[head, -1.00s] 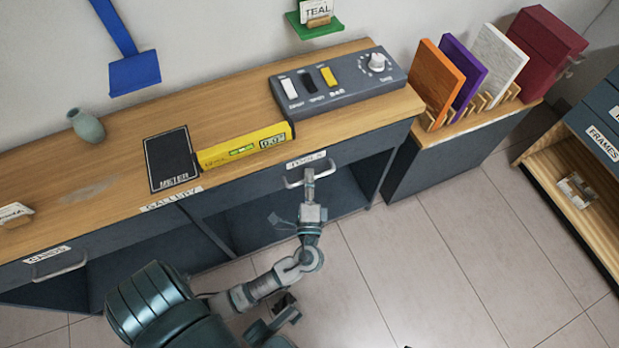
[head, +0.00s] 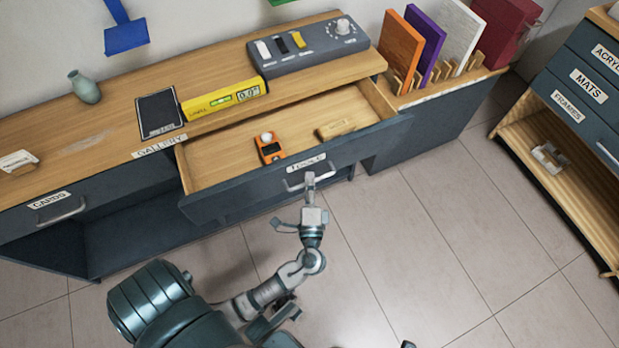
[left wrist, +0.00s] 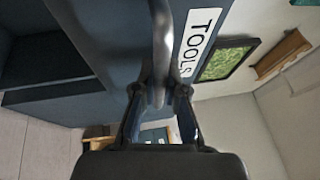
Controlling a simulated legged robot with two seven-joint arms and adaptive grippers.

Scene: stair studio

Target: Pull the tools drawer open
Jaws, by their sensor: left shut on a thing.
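The tools drawer (head: 225,205) stands well out of the bench, its inside open to view in the head view. Its label reads TOOLS, and it also shows in the left wrist view (left wrist: 197,42). My left gripper (head: 309,180) is shut on the drawer's metal handle (head: 293,186). In the left wrist view the handle (left wrist: 160,50) runs between the fingers of the left gripper (left wrist: 158,103). An orange device (head: 269,148) and a small wooden block (head: 335,130) lie in the drawer.
On the bench top are a yellow level (head: 223,98), a dark tablet-like panel (head: 160,113), a grey switch box (head: 308,46) and a vase (head: 85,87). The cards drawer (head: 55,212) is at left. A cabinet (head: 580,85) stands at right. The tiled floor between is clear.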

